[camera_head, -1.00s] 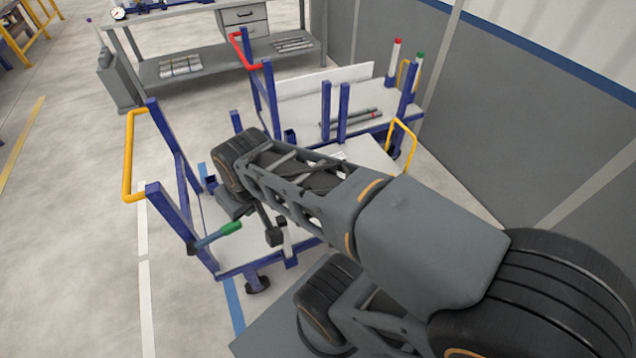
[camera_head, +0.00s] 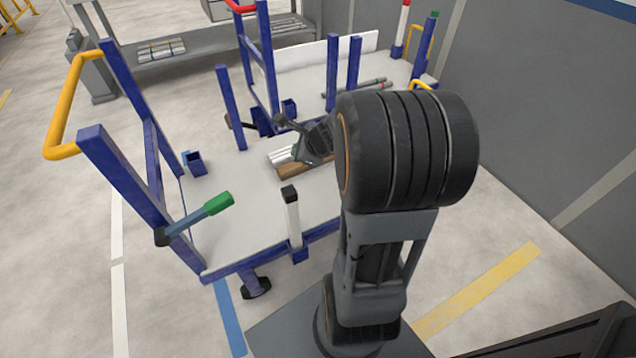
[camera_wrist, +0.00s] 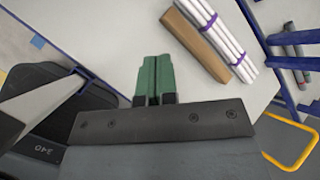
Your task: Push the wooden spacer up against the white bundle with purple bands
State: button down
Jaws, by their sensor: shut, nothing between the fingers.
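The wooden spacer (camera_wrist: 203,50), a brown bar, lies on the light cart deck in the wrist view. The white bundle with purple bands (camera_wrist: 225,42) lies beside it to the right, roughly parallel. They look very close; I cannot tell whether they touch along the whole length. My gripper (camera_wrist: 153,80), with green fingers, is shut and empty, to the left of the spacer and apart from it in this view. In the head view, the spacer (camera_head: 292,172) and bundle (camera_head: 278,157) are partly hidden by my gripper (camera_head: 295,152).
The cart deck (camera_head: 235,190) has blue posts (camera_head: 231,108) and a yellow handle (camera_head: 62,120) at left. A black-capped white post (camera_head: 293,215) stands on the near edge, left of my arm. Grey and red-marked pipes (camera_head: 362,87) lie on the farther deck. Open deck lies left of the bundle.

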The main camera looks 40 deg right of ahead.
jog(key=d+f+m+h+b, duration=0.3)
jog(key=d+f+m+b, duration=0.4)
jog(key=d+f+m, duration=0.65)
jog(key=shift+n+t, duration=0.3)
jog(key=shift+n, duration=0.55)
jog(key=b+x, duration=0.1)
jog(key=x, duration=0.2)
jog(key=b+x, duration=0.2)
jog(key=x, duration=0.2)
jog(key=a+f+b+x, duration=0.1)
jog(key=x, duration=0.2)
jog(key=shift+s+a+f, duration=0.1)
jog(key=shift+s+f, duration=0.1)
jog(key=shift+w+r, duration=0.25)
jog(key=shift+w, duration=0.85)
jog(key=shift+w+d, duration=0.3)
jog(key=shift+w, duration=0.6)
